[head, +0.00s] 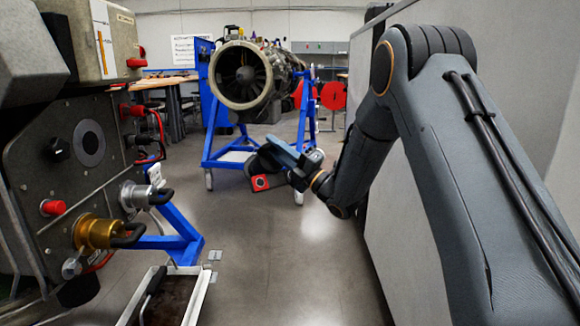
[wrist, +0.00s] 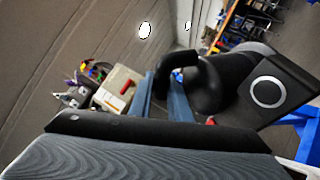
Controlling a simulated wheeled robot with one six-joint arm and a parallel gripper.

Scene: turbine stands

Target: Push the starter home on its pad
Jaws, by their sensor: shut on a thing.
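My gripper (head: 283,160) is held out over the aisle in the middle of the head view. It is shut on a dark unit (head: 262,182), which I take to be the starter; a red square face with a pale ring shows on it. In the wrist view my gripper's blue fingers (wrist: 163,92) close around the black handle of the dark unit (wrist: 225,88); a square end with a white ring shows at its right. At left in the head view, a round dark pad (head: 89,144) sits on the grey housing (head: 45,170). The held unit is well apart from it.
Below the round pad, a gold cylinder (head: 97,232) and a silver one (head: 137,195) with black handles stick out. A tray (head: 190,300) stands low at front left. A turbine (head: 242,77) on a blue stand is behind.

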